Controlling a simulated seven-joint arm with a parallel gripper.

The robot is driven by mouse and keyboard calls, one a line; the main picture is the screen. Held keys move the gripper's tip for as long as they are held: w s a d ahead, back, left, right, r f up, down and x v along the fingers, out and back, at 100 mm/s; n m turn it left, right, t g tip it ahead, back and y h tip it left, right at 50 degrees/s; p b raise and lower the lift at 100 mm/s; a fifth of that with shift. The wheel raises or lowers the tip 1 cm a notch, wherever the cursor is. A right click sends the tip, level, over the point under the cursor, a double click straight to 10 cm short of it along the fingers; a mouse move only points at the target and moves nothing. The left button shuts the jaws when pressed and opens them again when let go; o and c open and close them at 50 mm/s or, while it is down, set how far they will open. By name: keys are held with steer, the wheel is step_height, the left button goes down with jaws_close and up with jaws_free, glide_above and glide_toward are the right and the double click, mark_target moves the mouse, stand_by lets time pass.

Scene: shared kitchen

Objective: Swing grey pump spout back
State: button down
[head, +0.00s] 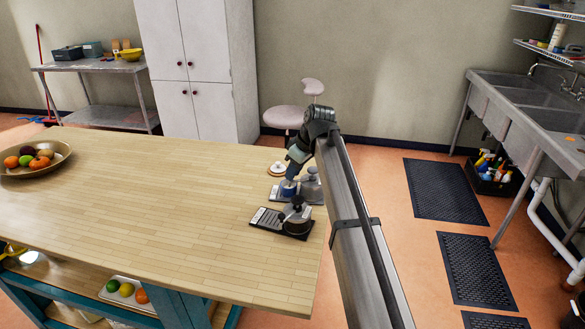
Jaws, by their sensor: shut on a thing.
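The grey pump (312,188) stands near the right end of the wooden worktop, a small rounded metal body with a dark top. My gripper (289,181) reaches down just to its left, beside a small blue part (287,189). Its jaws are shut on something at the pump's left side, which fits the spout. The spout is too small and too covered by my gripper to make out its angle. A second, darker pump (296,214) with a black top stands in front on a black tray (265,219).
A round pale dish (277,168) sits just behind my gripper. The worktop (170,215) is bare to the left, up to a fruit bowl (62,163). The worktop's right edge is close beside the pumps. A pink chair (284,117) stands behind.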

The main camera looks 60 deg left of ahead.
steer(key=shift+w+d+n+g+h, duration=0.35)
steer(key=shift+d+n, duration=0.5)
steer(key=shift+n, duration=0.8)
steer(key=shift+w+d+n+g+h, duration=0.2)
steer(key=shift+d+n+g+h, duration=0.5)
steer(key=shift+n, duration=0.9)
steer(key=shift+w+d+n+g+h, duration=0.3)
steer(key=shift+d+n, duration=0.7)
steer(key=shift+n, duration=0.65)
steer(key=c, duration=1)
jaws_free()
steer(key=shift+r, duration=0.1)
steer(key=v, duration=1.3)
steer(key=shift+r, duration=0.35)
